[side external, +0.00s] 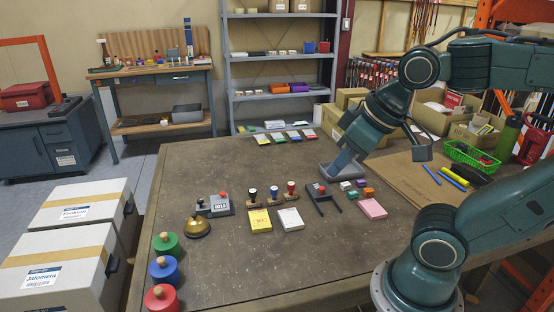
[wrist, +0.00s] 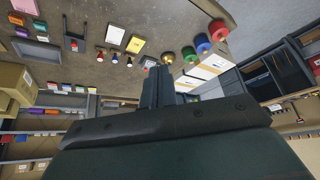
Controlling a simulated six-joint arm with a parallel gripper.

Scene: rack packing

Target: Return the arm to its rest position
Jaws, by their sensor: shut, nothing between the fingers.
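My gripper (side external: 342,167) hangs above the back right part of the worktable (side external: 240,265), its fingers pointing down and to the left in the side view. In the wrist view the dark fingers (wrist: 158,72) are together, with nothing between them. In the side view the fingertips overlap a shallow grey tray (side external: 328,172), so part of the tray is hidden. The tray shows whole in the wrist view (wrist: 36,51), well apart from the fingers there.
Stamps (side external: 273,192), a yellow pad (side external: 260,220), a brass bell (side external: 197,225) and red, blue and green round pieces (side external: 164,268) stand on the table. Small coloured blocks (side external: 357,189) lie right of centre. Cardboard boxes (side external: 430,110) and a green basket (side external: 470,156) stand at the right.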

